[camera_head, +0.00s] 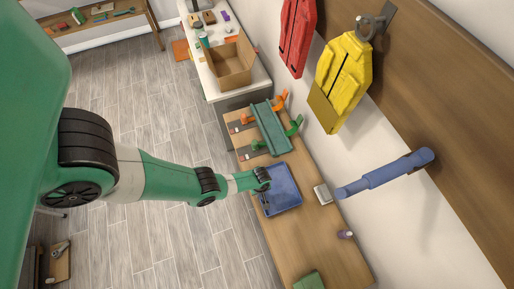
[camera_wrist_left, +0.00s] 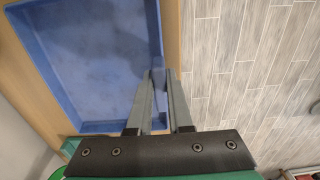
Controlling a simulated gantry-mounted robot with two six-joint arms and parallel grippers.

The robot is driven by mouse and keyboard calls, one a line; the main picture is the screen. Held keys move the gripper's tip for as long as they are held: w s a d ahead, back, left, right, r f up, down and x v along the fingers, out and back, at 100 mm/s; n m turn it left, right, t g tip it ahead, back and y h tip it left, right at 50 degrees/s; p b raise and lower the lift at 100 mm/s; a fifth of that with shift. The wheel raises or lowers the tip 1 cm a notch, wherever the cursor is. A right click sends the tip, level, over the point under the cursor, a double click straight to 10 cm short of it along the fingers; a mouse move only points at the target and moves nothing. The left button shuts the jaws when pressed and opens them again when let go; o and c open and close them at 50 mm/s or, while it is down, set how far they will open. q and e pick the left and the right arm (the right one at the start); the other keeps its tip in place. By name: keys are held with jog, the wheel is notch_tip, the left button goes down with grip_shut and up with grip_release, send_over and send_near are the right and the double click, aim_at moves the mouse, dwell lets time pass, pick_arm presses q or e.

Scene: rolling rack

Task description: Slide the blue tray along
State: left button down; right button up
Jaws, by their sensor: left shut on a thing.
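The blue tray (camera_head: 286,187) lies on the wooden bench, and its inside looks empty in the left wrist view (camera_wrist_left: 85,50). My left gripper (camera_head: 264,184) is at the tray's left side in the head view. In the left wrist view, my left gripper's fingers (camera_wrist_left: 160,76) are close together on either side of the tray's side wall, shut on it. The far side of the tray is clear of my arm. My right gripper shows in neither view.
The wooden bench (camera_head: 308,237) runs along the wall. A purple-topped item (camera_head: 345,234) and green block (camera_head: 309,281) sit nearer. Bench between is bare.

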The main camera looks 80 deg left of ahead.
pick_arm(q)
jog(key=shift+w+d+b, duration=0.15)
jog(key=shift+w+d, duration=0.3)
jog(key=shift+d, duration=1.05)
jog(key=shift+w+d+b, duration=0.1)
jog(key=shift+w+d, duration=0.4)
jog(key=shift+d, duration=1.05)
jog(key=shift+w+d+b, duration=0.15)
jog(key=shift+w+d, duration=0.3)
jog(key=shift+d, duration=1.05)
jog(key=shift+w+d+b, duration=0.35)
jog(key=shift+w+d, duration=0.05)
jog(key=shift+d, duration=0.95)
jog(key=shift+w+d+b, duration=0.3)
jog(key=shift+w+d, duration=0.1)
jog(key=shift+d, duration=0.9)
jog(key=shift+w+d+b, duration=0.35)
jog(key=shift+w+d, duration=0.05)
jog(key=shift+d, duration=0.95)
jog(key=c, duration=0.8)
grip_release()
jog(key=shift+o, duration=0.2)
